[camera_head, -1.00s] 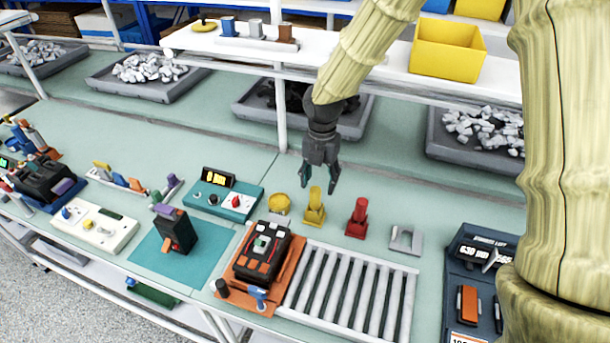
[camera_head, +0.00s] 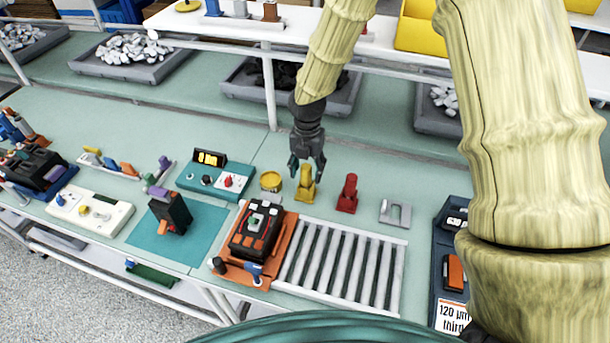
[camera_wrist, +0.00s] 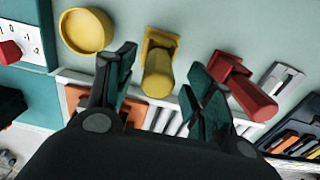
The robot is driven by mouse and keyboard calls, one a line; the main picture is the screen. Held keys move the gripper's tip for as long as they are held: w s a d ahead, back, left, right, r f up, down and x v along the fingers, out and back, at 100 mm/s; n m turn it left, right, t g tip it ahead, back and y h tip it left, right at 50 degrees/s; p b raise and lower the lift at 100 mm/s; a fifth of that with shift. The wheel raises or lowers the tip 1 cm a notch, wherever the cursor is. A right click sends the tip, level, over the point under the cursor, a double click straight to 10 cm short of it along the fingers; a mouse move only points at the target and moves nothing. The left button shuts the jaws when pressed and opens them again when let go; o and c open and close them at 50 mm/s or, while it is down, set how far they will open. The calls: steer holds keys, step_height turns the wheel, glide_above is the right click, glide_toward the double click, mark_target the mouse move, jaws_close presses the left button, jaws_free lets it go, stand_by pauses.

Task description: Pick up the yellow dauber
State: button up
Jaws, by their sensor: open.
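The yellow dauber (camera_head: 306,186) stands upright on the green bench, on a wider square foot, between a round yellow tin and a red dauber. It also shows in the wrist view (camera_wrist: 158,72), seen from above and leaning in perspective between my fingers. My gripper (camera_head: 307,168) is open just above and around the top of the yellow dauber in the head view. In the wrist view my gripper (camera_wrist: 158,92) has its two teal-padded fingers apart, one on each side of the dauber. I cannot tell whether either finger touches it.
The yellow tin (camera_head: 271,181) is close on the left and the red dauber (camera_head: 348,193) close on the right. A grey bracket (camera_head: 395,212) lies farther right. A black device on an orange base (camera_head: 236,270) and a roller rack (camera_head: 292,282) are in front. The white shelf (camera_head: 385,62) runs behind.

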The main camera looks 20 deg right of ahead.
mark_target(306, 181)
steer(key=shift+s+f, duration=0.15)
steer(key=f, duration=0.1)
steer(key=f+p, duration=0.1)
steer(key=f, duration=0.1)
steer(key=shift+w, duration=0.4)
steer(key=shift+f+p, duration=0.2)
steer(key=shift+p, duration=0.15)
steer(key=shift+s, duration=0.2)
steer(key=shift+f, duration=0.1)
steer(key=shift+w, duration=0.1)
steer(key=c, duration=1.1)
